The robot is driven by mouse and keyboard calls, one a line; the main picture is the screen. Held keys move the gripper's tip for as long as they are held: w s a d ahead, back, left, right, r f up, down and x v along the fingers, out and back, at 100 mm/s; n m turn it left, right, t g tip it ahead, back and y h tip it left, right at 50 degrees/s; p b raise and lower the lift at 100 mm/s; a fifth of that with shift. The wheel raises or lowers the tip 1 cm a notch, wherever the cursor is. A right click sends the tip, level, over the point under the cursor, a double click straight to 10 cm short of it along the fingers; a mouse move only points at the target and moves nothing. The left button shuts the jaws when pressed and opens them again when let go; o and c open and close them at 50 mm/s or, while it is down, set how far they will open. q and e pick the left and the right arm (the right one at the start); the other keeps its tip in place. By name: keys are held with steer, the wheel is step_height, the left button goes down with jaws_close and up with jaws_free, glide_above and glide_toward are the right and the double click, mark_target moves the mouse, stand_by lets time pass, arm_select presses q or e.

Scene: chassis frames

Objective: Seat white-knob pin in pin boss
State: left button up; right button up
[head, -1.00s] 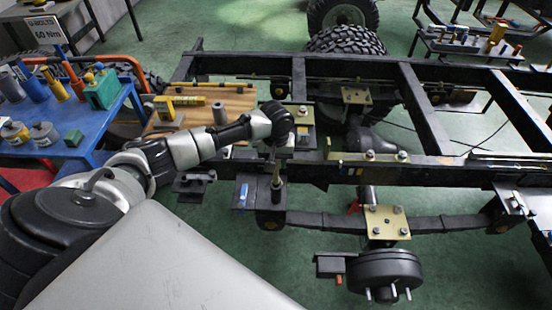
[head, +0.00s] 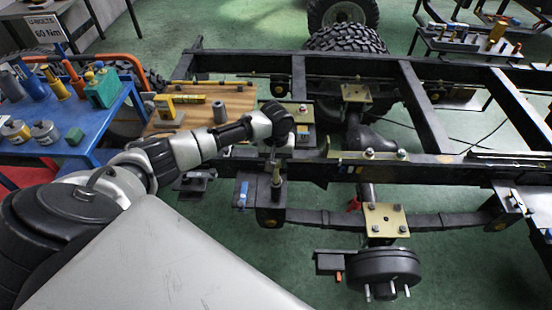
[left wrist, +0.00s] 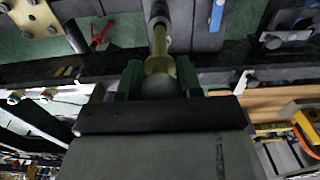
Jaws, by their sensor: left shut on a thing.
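My left gripper (left wrist: 160,80) is shut on the white-knob pin (left wrist: 158,62). Its pale rounded knob sits between the two green fingers, and the brass-coloured shaft points away from the hand. In the head view my left gripper (head: 276,150) points down over the near frame rail, with the pin (head: 277,170) below it. The pin lines up with a dark upright cylinder, which looks like the pin boss (head: 277,192); it also shows at the top of the left wrist view (left wrist: 157,12). I cannot tell how deep the shaft sits in it. My right gripper is out of view.
The black chassis frame (head: 440,170) fills the middle and right. A blue-marked block (head: 242,192) stands just left of the boss. A leaf spring and brake drum (head: 386,265) lie in front. A blue table (head: 110,125) with tools stands left, beside a wooden bench (head: 238,102).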

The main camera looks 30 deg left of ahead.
mark_target(276, 182)
arm_select(q)
steer(key=shift+f, duration=0.6)
stand_by(0.3)
steer(key=shift+f, duration=0.85)
stand_by(0.5)
steer(key=shift+f+b, duration=1.4)
steer(key=shift+f, duration=1.55)
stand_by(0.8)
steer(key=o, duration=1.1)
steer(key=shift+r, duration=0.1)
steer(key=shift+r+p, duration=1.45)
steer(key=shift+p, duration=0.55)
